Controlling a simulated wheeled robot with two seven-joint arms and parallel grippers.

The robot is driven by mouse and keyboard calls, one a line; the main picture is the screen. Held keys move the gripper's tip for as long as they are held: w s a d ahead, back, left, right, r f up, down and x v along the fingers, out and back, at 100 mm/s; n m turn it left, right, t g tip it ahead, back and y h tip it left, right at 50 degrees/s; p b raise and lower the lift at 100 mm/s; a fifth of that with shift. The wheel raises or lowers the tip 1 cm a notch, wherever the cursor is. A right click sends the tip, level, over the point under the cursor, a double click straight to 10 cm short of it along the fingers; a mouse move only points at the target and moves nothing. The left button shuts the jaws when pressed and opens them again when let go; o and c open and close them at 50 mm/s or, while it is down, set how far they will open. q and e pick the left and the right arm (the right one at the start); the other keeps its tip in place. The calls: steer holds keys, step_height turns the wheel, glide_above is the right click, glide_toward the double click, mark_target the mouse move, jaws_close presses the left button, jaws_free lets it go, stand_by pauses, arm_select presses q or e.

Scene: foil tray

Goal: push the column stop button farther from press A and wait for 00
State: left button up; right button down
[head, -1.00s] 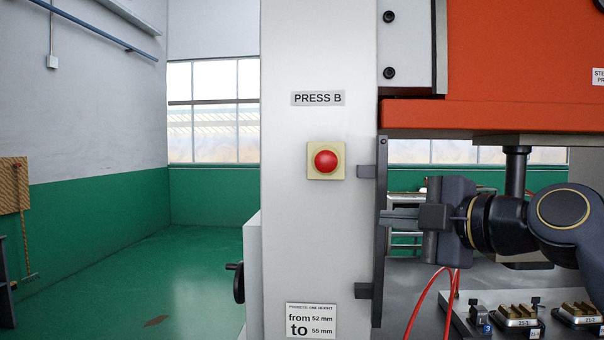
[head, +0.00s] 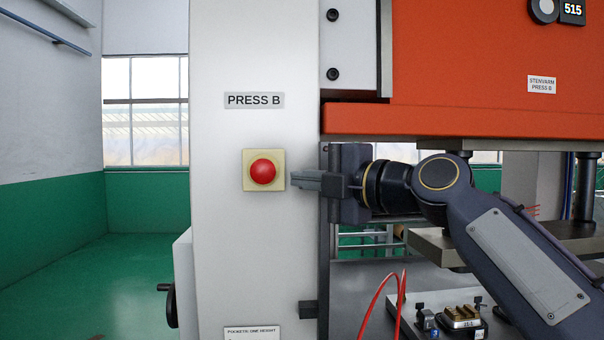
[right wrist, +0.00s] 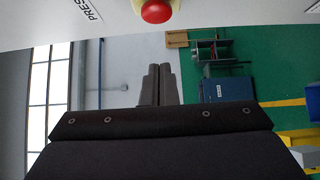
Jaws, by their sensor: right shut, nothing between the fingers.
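The red stop button (head: 263,171) sits on a square cream plate on the white column (head: 240,235), below the label PRESS B (head: 254,100). In the right wrist view the red button (right wrist: 156,11) shows at the top middle. My right gripper (head: 294,180) is shut and empty. Its fingers point left, in front of the column, a little right of the button plate in the head view. In the wrist view the shut fingertips (right wrist: 160,66) are below the button, with a gap between them. A display (head: 573,10) at the top right reads 515. My left gripper is not in view.
The orange press head (head: 450,70) spans the upper right. A red cable (head: 378,292) and a tooling block (head: 462,318) are below my right arm. A black handwheel (head: 169,305) projects left of the column. Open green floor (head: 95,285) lies at left.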

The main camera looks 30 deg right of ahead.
mark_target(269, 171)
steer(key=p+x, duration=0.1)
steer(key=x, duration=0.2)
steer(key=d+p+x, duration=0.1)
steer(key=p+x, duration=0.1)
steer(key=x, duration=0.1)
steer(key=d+p+x, duration=0.1)
steer(key=x, duration=0.3)
steer(key=shift+w+r+p, duration=0.1)
steer(key=shift+w+p, duration=0.25)
steer(key=shift+w, duration=0.05)
steer(key=shift+w+d, duration=0.2)
steer(key=shift+w, duration=0.1)
steer(key=shift+w+d+b, duration=0.6)
steer(key=shift+w+b, duration=0.2)
steer(key=shift+b, duration=0.1)
steer(key=shift+s+a, duration=0.1)
steer(key=shift+s, duration=0.05)
